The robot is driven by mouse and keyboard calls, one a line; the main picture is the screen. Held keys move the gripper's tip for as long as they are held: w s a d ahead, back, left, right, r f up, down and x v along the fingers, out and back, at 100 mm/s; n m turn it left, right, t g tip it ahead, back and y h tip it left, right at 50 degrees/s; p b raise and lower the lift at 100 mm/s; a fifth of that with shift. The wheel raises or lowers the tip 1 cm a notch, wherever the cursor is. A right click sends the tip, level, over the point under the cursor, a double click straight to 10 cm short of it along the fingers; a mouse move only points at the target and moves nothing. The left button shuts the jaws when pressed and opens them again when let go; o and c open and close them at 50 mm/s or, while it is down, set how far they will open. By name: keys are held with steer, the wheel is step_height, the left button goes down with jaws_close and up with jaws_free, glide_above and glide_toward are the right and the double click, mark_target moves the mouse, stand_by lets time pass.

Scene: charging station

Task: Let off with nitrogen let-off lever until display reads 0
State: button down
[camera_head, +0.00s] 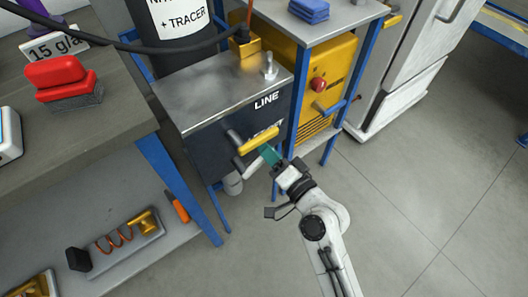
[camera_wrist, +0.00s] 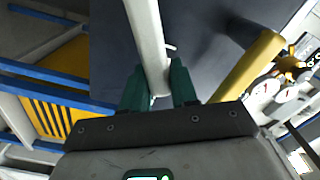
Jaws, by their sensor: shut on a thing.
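A dark panel box (camera_head: 215,130) marked LINE carries a yellow-handled lever (camera_head: 261,139) and, just below it, a pale grey lever (camera_head: 250,169). My gripper (camera_head: 268,156) has green fingers and reaches the box front from the lower right. In the wrist view the fingers (camera_wrist: 159,80) are shut on the pale lever (camera_wrist: 148,40), which runs up between them. The yellow lever (camera_wrist: 247,66) stands apart to the right of the fingers. I see no lever label and no readable display, so the reading cannot be told.
A yellow machine (camera_head: 325,75) with a red knob (camera_head: 319,85) stands right of the box, in a blue-legged frame. A bench (camera_head: 115,110) with a red-handled brush (camera_head: 60,80) is at the left. Floor (camera_head: 420,200) at the right is clear.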

steer(key=shift+w+d+f+m+b, duration=0.15)
steer(key=shift+d+f+m+b, duration=0.1)
steer(key=shift+f+m, duration=1)
steer(key=shift+w+d+f+m+b, duration=0.15)
steer(key=shift+f+m, duration=0.55)
steer(key=shift+m, duration=0.95)
steer(key=c, duration=1)
jaws_free()
steer(key=shift+o, duration=0.2)
steer(key=shift+s+d, duration=0.1)
steer(key=v, duration=1)
steer(key=shift+s+d, duration=0.2)
steer(key=shift+s, duration=0.05)
